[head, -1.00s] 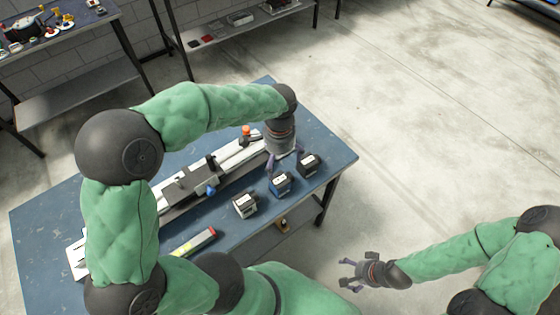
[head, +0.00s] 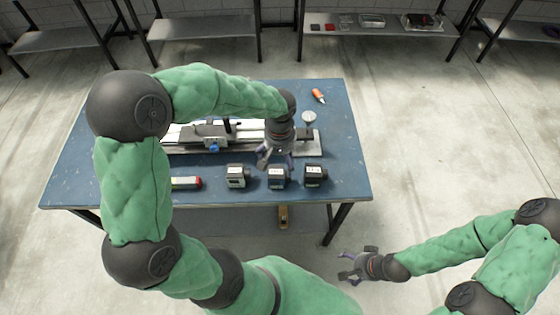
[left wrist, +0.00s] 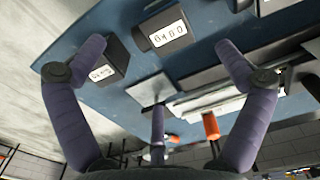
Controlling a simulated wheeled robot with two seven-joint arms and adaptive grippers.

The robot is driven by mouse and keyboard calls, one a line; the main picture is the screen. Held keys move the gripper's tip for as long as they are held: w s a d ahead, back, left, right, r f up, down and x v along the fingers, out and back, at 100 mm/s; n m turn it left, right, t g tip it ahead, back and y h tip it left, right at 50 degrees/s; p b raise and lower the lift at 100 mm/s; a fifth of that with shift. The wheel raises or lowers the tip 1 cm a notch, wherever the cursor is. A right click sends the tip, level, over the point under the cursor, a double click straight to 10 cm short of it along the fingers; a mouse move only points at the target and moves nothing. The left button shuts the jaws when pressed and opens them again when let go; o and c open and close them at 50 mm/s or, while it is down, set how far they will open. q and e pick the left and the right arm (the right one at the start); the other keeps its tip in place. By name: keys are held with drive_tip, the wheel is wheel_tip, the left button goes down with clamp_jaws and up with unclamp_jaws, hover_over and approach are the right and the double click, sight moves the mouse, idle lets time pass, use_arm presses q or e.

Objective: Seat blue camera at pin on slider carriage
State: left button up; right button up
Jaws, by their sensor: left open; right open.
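Three boxy cameras stand in a row along the front of the blue table. The middle one (head: 278,178) looks bluish, the left one (head: 237,177) grey, the right one (head: 314,176) dark. The slider carriage (head: 204,133) sits on the rail behind them, with a blue knob (head: 213,146); the pin cannot be made out. My left gripper (head: 275,161) is open and empty, just behind and above the middle camera. Its wrist view shows two labelled cameras (left wrist: 102,72) (left wrist: 160,28) beyond the spread fingers. My right gripper (head: 347,266) is open and empty, off the table's front right.
An orange-handled item (head: 318,96) lies at the back right of the table (head: 345,140). A greenish bar with a red end (head: 186,183) lies left of the cameras. A small round-topped part (head: 308,117) stands at the slider's right end. Shelves line the back wall.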

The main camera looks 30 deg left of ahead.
sight(279, 171)
use_arm(q)
drive_tip(key=shift+s+f, duration=0.1)
drive_tip(key=shift+f, duration=0.5)
wheel_tip(279, 171, down, 10)
drive_tip(key=b, duration=0.3)
drive_tip(key=shift+r, duration=0.15)
drive_tip(key=shift+c, duration=0.3)
drive_tip(key=c, duration=1.9)
drive_tip(key=o, duration=0.8)
drive_tip(key=shift+c, duration=0.2)
drive_tip(key=shift+a+r+p, duration=0.1)
drive_tip(key=shift+r+p, duration=0.55)
drive_tip(key=shift+r, duration=0.7)
drive_tip(key=shift+r+p, duration=1.75)
drive_tip(key=shift+r, duration=0.75)
